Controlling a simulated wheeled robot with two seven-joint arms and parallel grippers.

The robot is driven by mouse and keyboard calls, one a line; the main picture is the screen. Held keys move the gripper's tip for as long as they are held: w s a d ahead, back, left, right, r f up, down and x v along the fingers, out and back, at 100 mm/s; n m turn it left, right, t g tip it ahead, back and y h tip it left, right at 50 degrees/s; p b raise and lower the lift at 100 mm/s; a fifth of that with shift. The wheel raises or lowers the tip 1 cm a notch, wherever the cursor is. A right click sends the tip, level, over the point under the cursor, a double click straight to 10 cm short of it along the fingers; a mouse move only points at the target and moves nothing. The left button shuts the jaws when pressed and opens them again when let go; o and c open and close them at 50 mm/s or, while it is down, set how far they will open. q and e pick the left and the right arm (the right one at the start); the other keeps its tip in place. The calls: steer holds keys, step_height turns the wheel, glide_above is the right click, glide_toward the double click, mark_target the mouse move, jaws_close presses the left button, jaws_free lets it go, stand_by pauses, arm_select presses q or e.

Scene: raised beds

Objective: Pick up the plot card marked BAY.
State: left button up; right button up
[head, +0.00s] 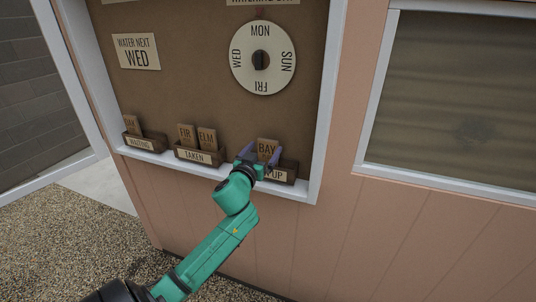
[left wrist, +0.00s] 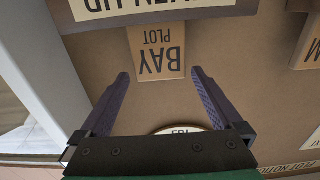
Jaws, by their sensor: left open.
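The BAY plot card (head: 267,146) is a small tan card standing upright in the rightmost wooden holder (head: 289,167), whose partly hidden label ends in "UP". In the left wrist view the card (left wrist: 158,52) appears upside down, with "BAY PLOT" in dark letters and one end behind the holder's front (left wrist: 180,24). My left gripper (head: 260,153) is at this holder, its two purple fingers apart, one on each side of the card in the picture. In the left wrist view a gap shows between each finger (left wrist: 160,74) and the card's sides. The right gripper is not in view.
The TAKEN holder (head: 197,156) beside it has FIR and ELM cards. The WAITING holder (head: 143,142) at far left has another card. A round day dial (head: 262,58) and a "WATER NEXT WED" sign (head: 137,52) are on the board above. A white frame edges the board.

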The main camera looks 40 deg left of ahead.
mark_target(267, 145)
arm_select(q)
steer(key=p+x, duration=0.1)
steer(key=x, duration=0.3)
steer(key=shift+w+f, duration=0.15)
steer(key=shift+w, duration=0.1)
steer(key=shift+s, duration=0.2)
steer(key=c, duration=1.1)
